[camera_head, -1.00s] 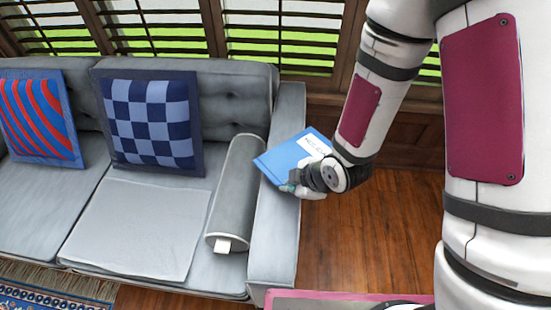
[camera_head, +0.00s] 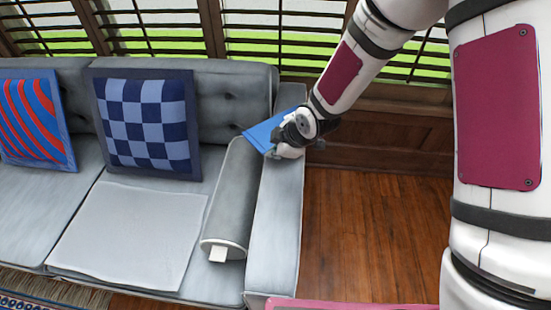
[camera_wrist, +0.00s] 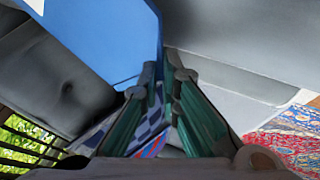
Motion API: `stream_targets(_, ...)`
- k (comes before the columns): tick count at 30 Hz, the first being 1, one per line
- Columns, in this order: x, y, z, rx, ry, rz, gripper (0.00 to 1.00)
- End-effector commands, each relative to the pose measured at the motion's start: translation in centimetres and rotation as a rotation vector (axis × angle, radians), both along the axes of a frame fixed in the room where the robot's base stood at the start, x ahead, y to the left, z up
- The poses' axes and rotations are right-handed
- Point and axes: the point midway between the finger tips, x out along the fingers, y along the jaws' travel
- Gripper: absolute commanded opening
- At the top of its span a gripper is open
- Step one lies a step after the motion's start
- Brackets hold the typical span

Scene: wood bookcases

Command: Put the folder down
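The blue folder (camera_head: 262,134) is at my gripper (camera_head: 279,149) in the head view, above the back part of the sofa's right armrest (camera_head: 279,200). It is tilted and seen at a shallow angle. In the wrist view the folder (camera_wrist: 105,35) fills the upper left, and its right edge runs to the tips of my gripper (camera_wrist: 164,75). The two green-padded fingers are close together, shut on that edge. I cannot tell whether the folder touches the armrest or the sofa back.
A grey bolster (camera_head: 232,200) lies along the inside of the armrest. A checkered cushion (camera_head: 147,122) and a red-striped cushion (camera_head: 35,120) lean on the sofa back. A pale flat pad (camera_head: 130,233) covers part of the seat. The wooden floor (camera_head: 365,235) right of the sofa is clear.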

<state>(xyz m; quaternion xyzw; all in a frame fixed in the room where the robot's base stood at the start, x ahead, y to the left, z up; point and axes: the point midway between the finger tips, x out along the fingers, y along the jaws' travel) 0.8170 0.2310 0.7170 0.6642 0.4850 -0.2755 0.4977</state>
Motion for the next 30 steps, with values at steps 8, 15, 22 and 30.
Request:
stream_targets(8, 0.1, 0.1, -3.6, 0.000, 0.001, 0.000, 0.00)
stream_targets(15, 0.1, 0.0, -3.5, 0.000, -0.001, 0.000, 0.00)
stream_targets(22, 0.1, 0.0, -3.6, 0.000, -0.001, 0.000, 0.13)
stream_targets(30, -0.1, -0.1, -3.0, 0.001, -0.002, 0.000, 0.13)
